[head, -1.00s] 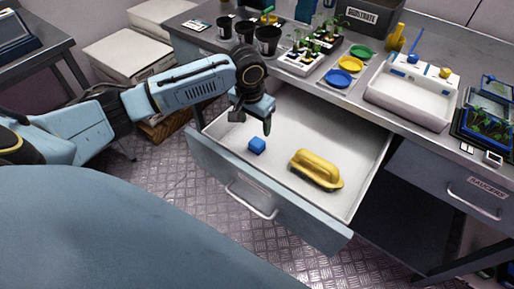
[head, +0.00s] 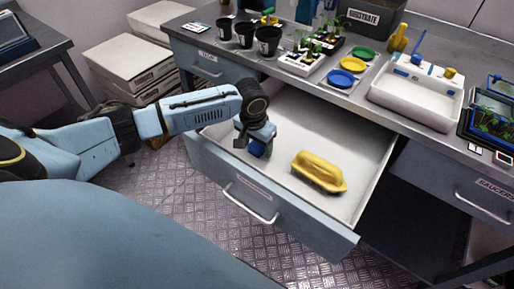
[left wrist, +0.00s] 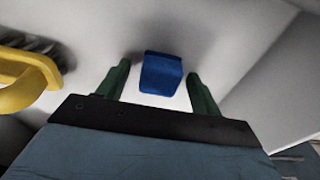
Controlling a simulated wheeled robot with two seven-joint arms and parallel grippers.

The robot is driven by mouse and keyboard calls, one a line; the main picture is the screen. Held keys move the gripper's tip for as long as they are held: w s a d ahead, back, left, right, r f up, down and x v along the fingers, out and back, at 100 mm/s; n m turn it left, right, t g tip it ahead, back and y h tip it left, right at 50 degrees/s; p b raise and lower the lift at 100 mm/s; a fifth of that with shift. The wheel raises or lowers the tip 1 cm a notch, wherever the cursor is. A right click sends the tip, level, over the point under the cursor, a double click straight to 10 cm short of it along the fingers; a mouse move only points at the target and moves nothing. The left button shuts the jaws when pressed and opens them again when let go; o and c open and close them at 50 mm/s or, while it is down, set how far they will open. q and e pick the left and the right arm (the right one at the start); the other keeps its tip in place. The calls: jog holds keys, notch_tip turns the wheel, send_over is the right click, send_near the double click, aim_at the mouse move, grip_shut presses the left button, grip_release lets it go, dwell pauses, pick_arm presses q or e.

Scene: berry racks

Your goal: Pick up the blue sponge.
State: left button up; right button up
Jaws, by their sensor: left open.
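The blue sponge (left wrist: 161,75) is a small block lying on the floor of the open white drawer (head: 363,195). In the left wrist view it shows between and just beyond the two green fingertips of my left gripper (left wrist: 163,80). The fingers are open, one on each side, and no contact shows. In the head view my left gripper (head: 257,150) is low in the left part of the drawer and covers much of the sponge (head: 257,149). My right gripper is not in view.
A yellow-handled brush (head: 319,171) lies in the drawer to the right of the sponge; its handle (left wrist: 28,88) also shows in the left wrist view. Drawer walls are close on the left and front. The counter (head: 300,82) above holds pots, seedlings, coloured dishes and a white basin (head: 415,92).

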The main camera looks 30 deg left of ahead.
aim_at(257, 144)
pick_arm(q)
jog(key=shift+c, duration=0.3)
jog(key=c, duration=1.1)
jog(key=shift+o, duration=0.2)
jog(key=shift+r, duration=0.1)
